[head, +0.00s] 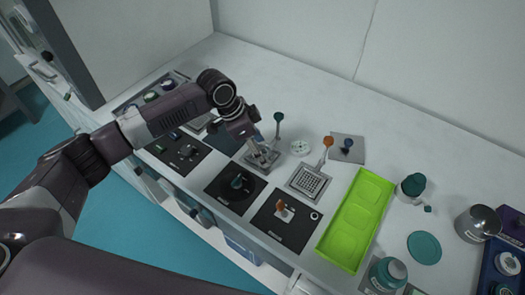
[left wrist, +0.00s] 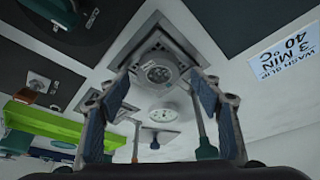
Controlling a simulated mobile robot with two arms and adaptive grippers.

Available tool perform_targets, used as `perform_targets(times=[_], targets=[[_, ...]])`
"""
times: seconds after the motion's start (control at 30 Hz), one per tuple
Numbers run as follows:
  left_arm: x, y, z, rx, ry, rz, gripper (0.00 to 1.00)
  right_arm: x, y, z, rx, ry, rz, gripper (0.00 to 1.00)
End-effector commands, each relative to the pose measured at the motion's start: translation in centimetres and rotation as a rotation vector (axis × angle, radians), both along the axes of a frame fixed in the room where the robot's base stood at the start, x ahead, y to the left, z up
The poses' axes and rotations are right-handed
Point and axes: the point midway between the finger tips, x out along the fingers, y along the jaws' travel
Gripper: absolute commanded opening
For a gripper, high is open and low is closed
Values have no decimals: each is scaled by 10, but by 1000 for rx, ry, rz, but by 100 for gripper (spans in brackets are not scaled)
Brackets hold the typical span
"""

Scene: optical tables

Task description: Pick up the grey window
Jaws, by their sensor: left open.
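A round grey disc (left wrist: 160,73), which looks like the grey window, sits in the middle of a square grey plate (left wrist: 146,52) in the left wrist view. In the head view this plate (head: 250,164) lies under my left gripper (head: 262,158), which hides most of its middle. My left gripper is open, pointing down over the plate. In the left wrist view its two fingers (left wrist: 160,88) stand apart on either side of the disc, with nothing seen held between them. I cannot tell the exact height of the fingertips above it. My right gripper is not in view.
A green-knobbed handle (head: 278,119) stands close behind the gripper, near a white round dial (head: 300,148). A mesh plate with an orange-knobbed handle (head: 309,182) is to the right. Black panels (head: 236,188) lie in front. A lime-green tray (head: 346,232) stands farther right.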

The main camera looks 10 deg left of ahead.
Motion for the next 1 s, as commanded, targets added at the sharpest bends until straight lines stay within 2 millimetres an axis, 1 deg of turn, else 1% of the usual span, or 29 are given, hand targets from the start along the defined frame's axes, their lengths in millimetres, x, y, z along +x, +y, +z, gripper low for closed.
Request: perform_targets(times=[0.1, 0.3, 0.7, 1.0], targets=[[1, -3, -6, -1, -1, -1, 59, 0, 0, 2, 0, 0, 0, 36], [1, -3, -7, -1, -1, -1, 58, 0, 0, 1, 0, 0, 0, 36], [1, -2, -6, 0, 0, -1, 14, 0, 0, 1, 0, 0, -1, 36], [1, -2, -4, -1, -2, -1, 14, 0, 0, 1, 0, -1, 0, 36]])
